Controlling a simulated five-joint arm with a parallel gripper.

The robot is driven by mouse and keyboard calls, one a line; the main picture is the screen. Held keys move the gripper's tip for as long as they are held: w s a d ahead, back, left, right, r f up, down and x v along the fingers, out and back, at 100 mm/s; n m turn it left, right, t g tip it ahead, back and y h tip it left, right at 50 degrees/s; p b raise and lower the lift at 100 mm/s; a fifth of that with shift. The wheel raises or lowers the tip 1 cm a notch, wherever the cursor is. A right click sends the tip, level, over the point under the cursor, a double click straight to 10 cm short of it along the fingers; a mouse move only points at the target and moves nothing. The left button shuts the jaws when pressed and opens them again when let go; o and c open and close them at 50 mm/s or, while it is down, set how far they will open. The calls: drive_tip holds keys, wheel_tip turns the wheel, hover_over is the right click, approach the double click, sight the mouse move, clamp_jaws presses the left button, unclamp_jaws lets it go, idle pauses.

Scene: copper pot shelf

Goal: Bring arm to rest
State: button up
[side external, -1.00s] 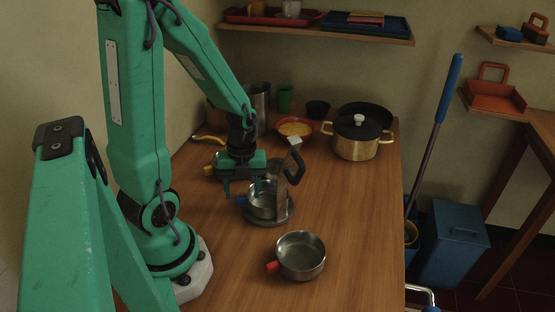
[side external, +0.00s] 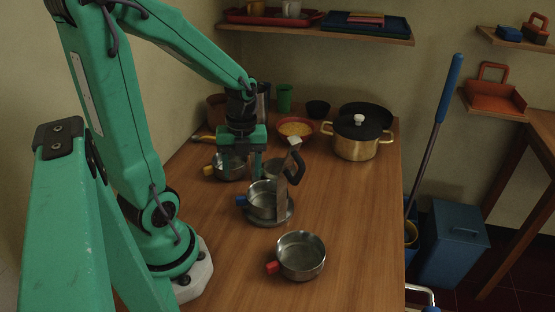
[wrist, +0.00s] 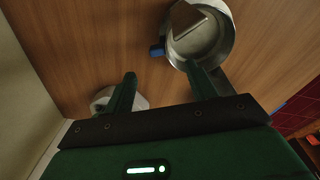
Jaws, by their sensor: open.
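My gripper (side external: 240,172) is open and empty, pointing down above the table (side external: 350,200). Its two fingers also show in the wrist view (wrist: 160,80), with nothing between them. The blue-handled metal pan (side external: 262,196) is just in front of it on a round grey base; it appears in the wrist view (wrist: 203,42) beyond the right finger. A grey metal piece with a black handle (side external: 294,168) stands at this pan's right side and partly hides it. The yellow-handled pan (side external: 228,172) is behind the gripper and partly hidden by it.
A red-handled pan (side external: 301,255) stands near the front. At the back are a brass pot with a black lid (side external: 358,135), a red bowl (side external: 295,128) and a green cup (side external: 285,97). A shelf (side external: 320,30) hangs above. The table's right side is mostly clear.

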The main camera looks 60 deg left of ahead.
drive_tip(key=d+r+n+t, duration=0.3)
drive_tip(key=d+r+n, duration=0.2)
drive_tip(key=n, duration=0.6)
drive_tip(key=d+r+n+t, duration=0.3)
drive_tip(key=d+r+n, duration=0.2)
drive_tip(key=r+n, duration=0.3)
drive_tip(key=n, duration=0.3)
drive_tip(key=shift+d+r, duration=0.2)
drive_tip(key=shift+d, duration=0.15)
